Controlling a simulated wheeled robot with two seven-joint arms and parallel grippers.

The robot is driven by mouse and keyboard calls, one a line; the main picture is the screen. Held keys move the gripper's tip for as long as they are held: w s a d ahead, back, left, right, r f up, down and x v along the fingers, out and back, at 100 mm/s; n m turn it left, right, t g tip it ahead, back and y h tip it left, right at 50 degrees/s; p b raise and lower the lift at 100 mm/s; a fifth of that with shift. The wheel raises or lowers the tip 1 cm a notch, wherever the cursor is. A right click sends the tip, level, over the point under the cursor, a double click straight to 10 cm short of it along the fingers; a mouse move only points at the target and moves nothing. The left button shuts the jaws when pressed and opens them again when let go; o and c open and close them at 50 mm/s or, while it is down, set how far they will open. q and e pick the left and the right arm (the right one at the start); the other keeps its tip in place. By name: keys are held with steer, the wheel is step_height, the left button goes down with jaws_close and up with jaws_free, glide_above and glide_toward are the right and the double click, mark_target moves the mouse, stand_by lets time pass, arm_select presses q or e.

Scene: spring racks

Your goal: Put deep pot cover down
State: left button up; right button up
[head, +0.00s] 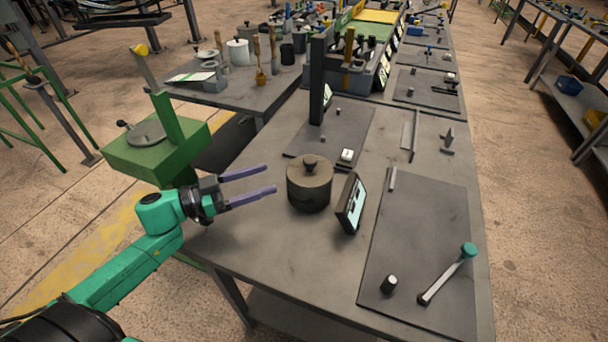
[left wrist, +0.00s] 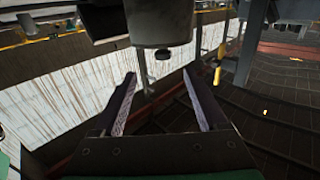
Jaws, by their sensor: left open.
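A dark grey deep pot (head: 309,193) stands upright on the grey table. Its round cover (head: 310,168) with a small knob sits on top of it. My left gripper (head: 271,178) is open and empty, just left of the pot, its two purple fingers pointing toward it. They look apart from the pot. The left wrist view seems upside down; it shows the open gripper (left wrist: 159,75) with the pot (left wrist: 160,22) beyond the fingertips and the cover's knob (left wrist: 163,53) hanging below it. My right gripper is not in view.
A tilted tablet (head: 351,204) stands close right of the pot. A dark post (head: 318,80) rises behind it. A green stand (head: 150,155) with a flat grey lid (head: 147,133) is at the left. Bare table (head: 265,245) lies in front of the pot.

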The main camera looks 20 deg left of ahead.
mark_target(304, 163)
arm_select(q)
steer(key=x, duration=0.4)
steer(key=p+x, duration=0.1)
steer(key=x, duration=0.3)
steer(key=p+x, duration=0.1)
steer(key=x, duration=0.3)
steer(key=shift+w+a+r, duration=0.1)
steer(key=shift+w+r, duration=0.2)
steer(key=shift+r, duration=0.1)
steer(key=shift+w+d+f, duration=0.15)
steer(key=shift+d+f, duration=0.05)
steer(key=shift+d, duration=0.05)
steer(key=shift+a, duration=0.1)
jaws_close()
steer(key=shift+r, duration=0.1)
